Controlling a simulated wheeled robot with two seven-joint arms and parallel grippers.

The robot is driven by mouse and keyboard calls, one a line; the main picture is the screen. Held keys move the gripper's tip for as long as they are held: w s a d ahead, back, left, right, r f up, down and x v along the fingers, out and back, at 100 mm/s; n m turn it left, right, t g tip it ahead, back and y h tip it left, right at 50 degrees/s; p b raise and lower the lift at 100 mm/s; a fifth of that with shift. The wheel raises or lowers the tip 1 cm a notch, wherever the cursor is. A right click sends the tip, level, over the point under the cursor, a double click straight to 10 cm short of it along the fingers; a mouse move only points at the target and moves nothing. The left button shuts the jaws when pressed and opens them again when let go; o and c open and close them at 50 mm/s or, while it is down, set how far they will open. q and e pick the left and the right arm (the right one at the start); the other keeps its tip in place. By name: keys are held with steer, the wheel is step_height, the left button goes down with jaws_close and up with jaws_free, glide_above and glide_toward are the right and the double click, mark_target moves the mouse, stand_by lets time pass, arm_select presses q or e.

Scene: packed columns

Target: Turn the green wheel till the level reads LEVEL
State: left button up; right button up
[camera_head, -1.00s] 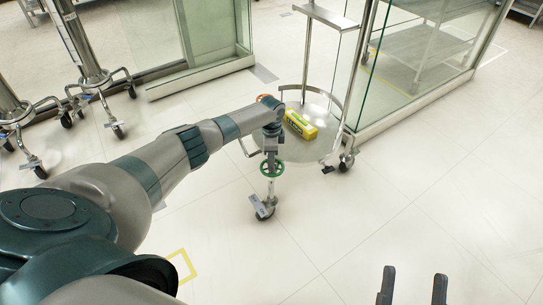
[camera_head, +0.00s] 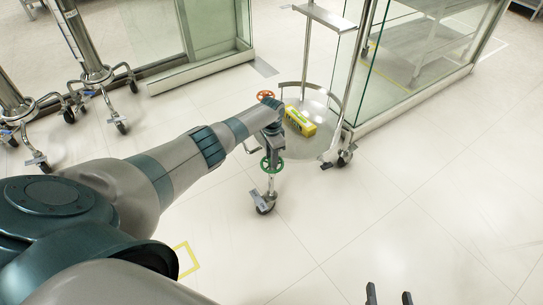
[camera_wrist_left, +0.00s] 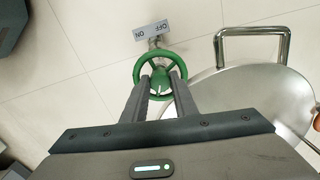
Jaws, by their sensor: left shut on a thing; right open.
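The green wheel (camera_head: 272,165) sits low on a leg of the round steel stand (camera_head: 322,152), above a caster. In the left wrist view the wheel (camera_wrist_left: 139,72) is seen from above, with a white mark on its green hub. My left gripper (camera_head: 271,157) is shut on the wheel, its fingers (camera_wrist_left: 161,82) reaching in beside the hub. A yellow level (camera_head: 300,121) lies on the stand's plate; its reading is too small to tell. My right gripper (camera_head: 389,297) is open and empty at the bottom edge, apart from everything.
An orange-red wheel (camera_head: 267,95) is on the stand's far leg. A glass enclosure (camera_head: 405,65) stands behind, and wheeled poles (camera_head: 92,72) at left. The right floor is clear.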

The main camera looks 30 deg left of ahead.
steer(key=shift+d+f, duration=0.1)
steer(key=shift+f, duration=0.1)
arm_select(q)
steer(key=o, duration=1)
steer(key=shift+o, duration=0.2)
steer(key=shift+r, duration=0.15)
arm_select(e)
steer(key=shift+s, duration=0.1)
arm_select(q)
steer(key=shift+r, duration=0.15)
step_height(320, 180, up, 6)
steer(key=p, duration=0.2)
steer(key=shift+r+p, duration=0.2)
steer(key=shift+p, duration=0.2)
step_height(320, 180, up, 10)
steer(key=p, duration=0.2)
steer(key=shift+r, duration=0.25)
arm_select(e)
steer(key=s+d+f+g+h, duration=0.2)
steer(key=s+d+f+g, duration=0.4)
steer(key=shift+s+f+g+h, duration=0.2)
steer(key=shift+g+h, duration=0.1)
steer(key=shift+h, duration=0.1)
arm_select(q)
steer(key=shift+f, duration=0.1)
